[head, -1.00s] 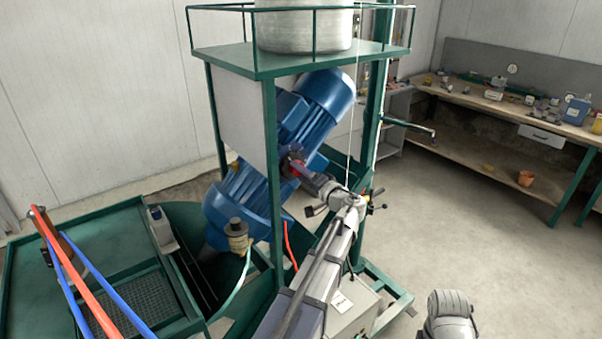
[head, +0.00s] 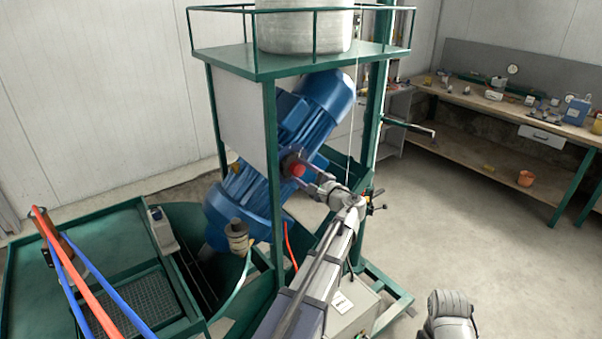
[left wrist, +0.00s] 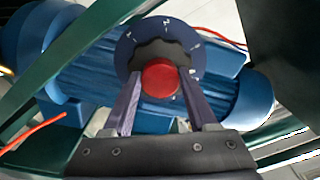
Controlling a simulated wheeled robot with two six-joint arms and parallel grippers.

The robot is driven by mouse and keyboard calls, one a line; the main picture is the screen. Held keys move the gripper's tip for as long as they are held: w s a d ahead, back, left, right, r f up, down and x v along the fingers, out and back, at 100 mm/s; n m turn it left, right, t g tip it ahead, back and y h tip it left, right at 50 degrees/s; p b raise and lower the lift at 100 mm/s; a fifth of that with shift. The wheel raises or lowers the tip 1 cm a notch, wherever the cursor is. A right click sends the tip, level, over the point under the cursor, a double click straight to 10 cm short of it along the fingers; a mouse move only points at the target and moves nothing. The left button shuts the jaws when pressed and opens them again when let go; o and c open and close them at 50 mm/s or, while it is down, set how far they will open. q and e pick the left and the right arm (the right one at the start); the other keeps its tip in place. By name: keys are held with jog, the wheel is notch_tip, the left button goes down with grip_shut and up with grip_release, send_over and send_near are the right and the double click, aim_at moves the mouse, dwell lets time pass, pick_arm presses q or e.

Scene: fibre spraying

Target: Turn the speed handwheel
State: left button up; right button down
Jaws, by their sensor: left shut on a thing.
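The speed handwheel shows in the left wrist view as a dark lobed knob with a red centre (left wrist: 160,78), in front of a dark blue dial (left wrist: 195,50) with white marks. In the head view its red centre (head: 298,170) shows beside the green post, in front of the blue motor (head: 318,105). My left gripper (left wrist: 160,98) is shut on the handwheel, one finger on each side of it. In the head view the left gripper (head: 306,176) is small and partly hides the wheel. My right gripper is not in view.
A green frame post (head: 271,180) stands close beside the handwheel. A grey control box (head: 345,312) is low in front of the frame. Red and blue hoses (head: 75,270) cross the left tray. A workbench (head: 500,112) stands at the back right, with clear floor before it.

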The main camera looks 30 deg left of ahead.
pick_arm(q)
jog(key=shift+m, duration=2.2)
jog(key=o, duration=1.4)
jog(key=shift+v, duration=3.95)
